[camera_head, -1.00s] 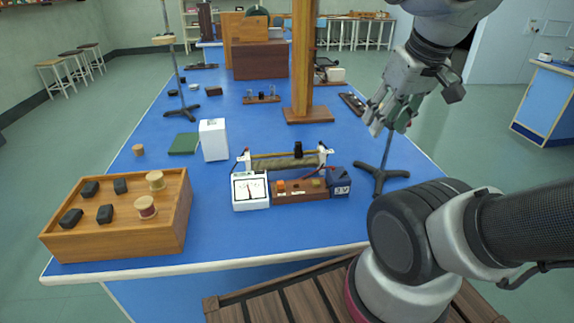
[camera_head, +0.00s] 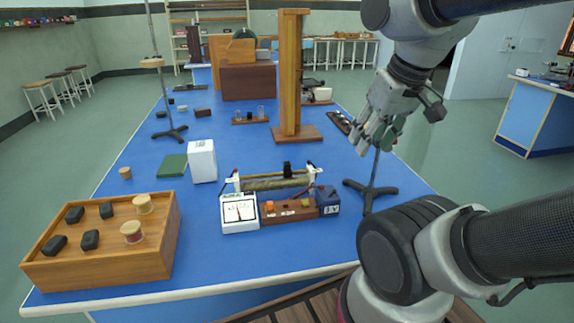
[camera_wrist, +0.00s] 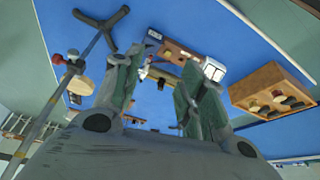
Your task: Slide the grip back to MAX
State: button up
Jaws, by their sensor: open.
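A rheostat with a pale, tan-wound tube (camera_head: 262,184) lies crosswise on the blue bench. Its black slider grip (camera_head: 287,169) stands right of the tube's middle. I cannot read a MAX mark. The rheostat's small wound tube also shows in the wrist view (camera_wrist: 165,75), seen between my fingers. My gripper (camera_head: 368,140) is open and empty, held well above the bench, right of the rheostat and apart from it. In the wrist view my gripper (camera_wrist: 158,68) has its fingers spread.
A white meter (camera_head: 239,213), a brown block with coloured parts (camera_head: 284,212) and a dark blue box (camera_head: 327,200) stand just before the rheostat. A dark tripod stand (camera_head: 370,187) is close on its right. A wooden tray (camera_head: 150,263) lies at front left.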

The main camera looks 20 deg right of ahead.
jog(key=shift+f, duration=0.1)
jog(key=m+g, duration=0.2)
jog(key=g, duration=0.2)
send_over(286, 162)
notch_tip(286, 162, down, 12)
jog(key=shift+s+d+r, duration=0.1)
jog(key=shift+r, duration=0.15)
jog(key=shift+s+f, duration=0.1)
jog(key=shift+f, duration=0.2)
notch_tip(286, 162, down, 7)
jog(key=shift+f, duration=0.1)
grip_shut()
